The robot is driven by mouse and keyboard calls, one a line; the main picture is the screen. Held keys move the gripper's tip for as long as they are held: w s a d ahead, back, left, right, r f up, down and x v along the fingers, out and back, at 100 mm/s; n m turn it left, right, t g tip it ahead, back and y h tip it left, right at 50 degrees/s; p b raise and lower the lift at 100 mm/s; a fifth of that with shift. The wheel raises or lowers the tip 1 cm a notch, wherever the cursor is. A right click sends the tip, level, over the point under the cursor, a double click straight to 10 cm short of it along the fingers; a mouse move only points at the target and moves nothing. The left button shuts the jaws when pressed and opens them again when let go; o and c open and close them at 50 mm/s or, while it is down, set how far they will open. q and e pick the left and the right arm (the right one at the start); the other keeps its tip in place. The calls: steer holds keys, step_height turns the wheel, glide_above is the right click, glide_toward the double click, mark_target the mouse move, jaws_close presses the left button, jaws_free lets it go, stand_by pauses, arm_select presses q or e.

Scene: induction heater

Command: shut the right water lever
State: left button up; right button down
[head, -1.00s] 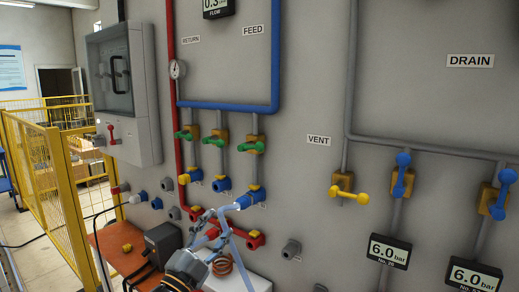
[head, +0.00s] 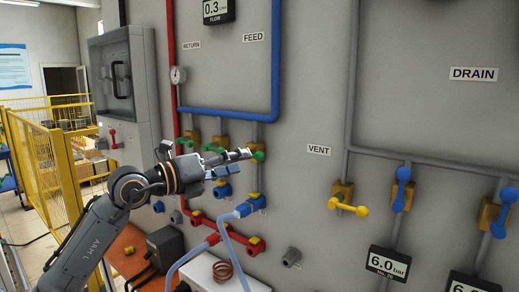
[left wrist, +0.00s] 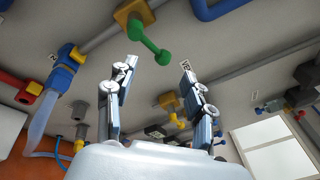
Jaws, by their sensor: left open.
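Three green levers on yellow valve bodies sit in a row on the pipes below the blue and red lines. In the head view, the right green lever (head: 258,155) is mostly hidden behind my left gripper (head: 238,162). In the left wrist view, a green lever (left wrist: 149,42) stands across its grey pipe, on a yellow body (left wrist: 133,12). My left gripper (left wrist: 160,66) is open and empty. Its two fingers point at this lever, which shows between and beyond the fingertips. I see no contact. My right gripper is not in view.
The middle green lever (head: 213,147) and left green lever (head: 184,143) are close beside the gripper. Below it, a clear hose (head: 234,243) joins a blue fitting (head: 251,205). A yellow vent lever (head: 348,207) is to the right, with bare wall between.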

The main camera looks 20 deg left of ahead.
mark_target(254, 157)
arm_select(q)
steer(key=p+x, duration=0.2)
steer(key=x, duration=0.4)
steer(key=shift+d+r, duration=0.1)
steer(key=shift+r, duration=0.05)
steer(key=shift+w+d, duration=0.35)
steer(key=shift+w, duration=0.1)
steer(key=c, duration=1)
jaws_close()
steer(key=shift+s, duration=0.1)
